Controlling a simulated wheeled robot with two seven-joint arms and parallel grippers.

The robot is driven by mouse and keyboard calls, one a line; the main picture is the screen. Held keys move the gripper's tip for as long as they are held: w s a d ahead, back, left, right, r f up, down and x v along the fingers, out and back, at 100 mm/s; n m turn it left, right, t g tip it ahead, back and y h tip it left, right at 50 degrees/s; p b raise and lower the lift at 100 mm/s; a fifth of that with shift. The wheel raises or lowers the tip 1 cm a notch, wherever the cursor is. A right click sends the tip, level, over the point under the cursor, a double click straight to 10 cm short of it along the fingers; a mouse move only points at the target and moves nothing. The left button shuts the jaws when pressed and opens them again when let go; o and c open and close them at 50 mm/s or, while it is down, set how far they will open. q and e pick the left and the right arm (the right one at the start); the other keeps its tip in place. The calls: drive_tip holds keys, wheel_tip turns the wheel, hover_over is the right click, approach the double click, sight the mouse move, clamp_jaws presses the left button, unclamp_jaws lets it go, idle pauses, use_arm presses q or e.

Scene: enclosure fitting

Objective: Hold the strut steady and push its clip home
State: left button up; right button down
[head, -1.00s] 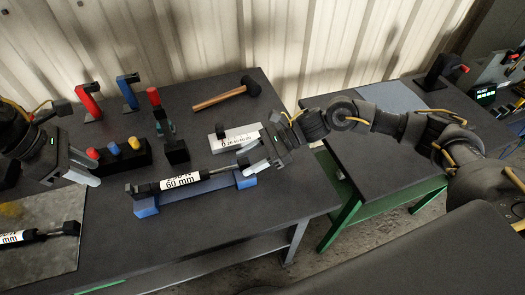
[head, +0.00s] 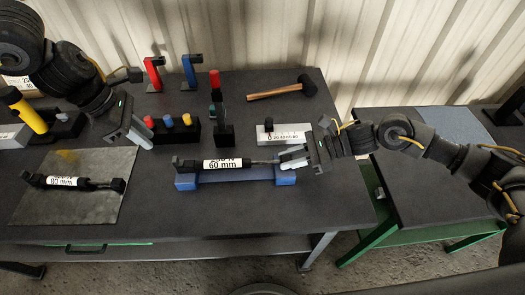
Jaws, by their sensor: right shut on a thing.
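The strut (head: 222,164), a black cylinder with a white 60 mm label and a thin metal rod, lies level along a blue cradle (head: 238,175) in the middle of the table. My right gripper (head: 293,160) is shut on the rod's right end, which its fingers mostly hide. The strut's black left end fitting (head: 183,164) is uncovered. I cannot make out the clip at this size. My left gripper (head: 137,134) is above the table, left of and behind the strut; its fingers look apart and empty.
An 80 mm strut (head: 62,182) lies on a grey mat (head: 60,208) at left. Behind the cradle are a block with coloured knobs (head: 178,133), red (head: 153,73) and blue (head: 190,70) hooks, a mallet (head: 285,90) and a white gauge (head: 284,134). The table front is clear.

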use_arm(q)
clamp_jaws()
drive_tip(key=a+f+n+h, duration=0.3)
drive_tip(key=a+n+h, duration=0.2)
drive_tip(key=n, duration=0.3)
drive_tip(key=a+f+n+h, duration=0.4)
drive_tip(key=a+n+h, duration=0.1)
drive_tip(key=a+n, duration=0.2)
drive_tip(key=shift+w+a+f+n+g+h, duration=0.3)
drive_tip(key=shift+w+a+n, duration=0.1)
drive_tip(key=shift+a, duration=0.4)
drive_tip(key=shift+s, duration=0.1)
